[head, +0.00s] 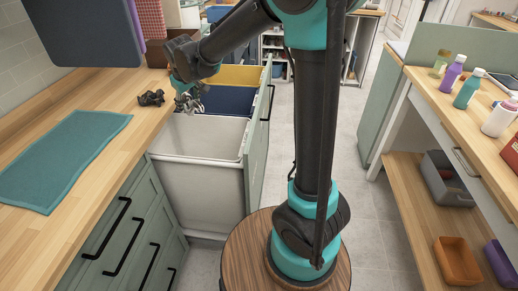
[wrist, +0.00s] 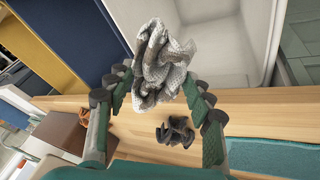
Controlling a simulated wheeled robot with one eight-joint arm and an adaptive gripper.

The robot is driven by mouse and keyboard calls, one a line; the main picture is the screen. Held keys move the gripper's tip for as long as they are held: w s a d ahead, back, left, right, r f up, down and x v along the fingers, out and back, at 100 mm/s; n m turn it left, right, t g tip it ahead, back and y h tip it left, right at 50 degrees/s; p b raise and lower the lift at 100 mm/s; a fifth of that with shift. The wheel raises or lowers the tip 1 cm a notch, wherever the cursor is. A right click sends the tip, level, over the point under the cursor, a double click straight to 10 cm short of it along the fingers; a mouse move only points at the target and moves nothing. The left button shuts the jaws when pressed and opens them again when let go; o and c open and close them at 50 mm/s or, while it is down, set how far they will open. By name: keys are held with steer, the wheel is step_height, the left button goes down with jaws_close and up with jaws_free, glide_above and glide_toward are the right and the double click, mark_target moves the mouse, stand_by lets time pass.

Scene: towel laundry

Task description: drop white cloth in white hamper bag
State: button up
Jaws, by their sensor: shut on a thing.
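My gripper (head: 186,100) is shut on a crumpled white-and-grey cloth (wrist: 160,62). In the wrist view the cloth bunches up between the two fingers (wrist: 158,100). In the head view the cloth is small and partly hidden by my gripper. The white hamper bag (head: 200,185) stands open and looks empty, beside the counter. My gripper is near its far left rim, by the counter edge. The bag's pale inside (wrist: 225,45) shows beyond the cloth in the wrist view.
A blue bin (head: 226,100) and a yellow bin (head: 238,75) stand behind the white one. A dark crumpled cloth (head: 151,98) and a flat teal towel (head: 65,155) lie on the wooden counter (head: 100,90). Bottles (head: 467,90) stand on the right-hand counter.

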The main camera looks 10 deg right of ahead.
steer(key=shift+f, duration=2.4)
steer(key=o, duration=1.2)
steer(key=shift+s+r, duration=0.1)
steer(key=v, duration=1.1)
steer(key=shift+s+r, duration=0.2)
steer(key=shift+r, duration=0.2)
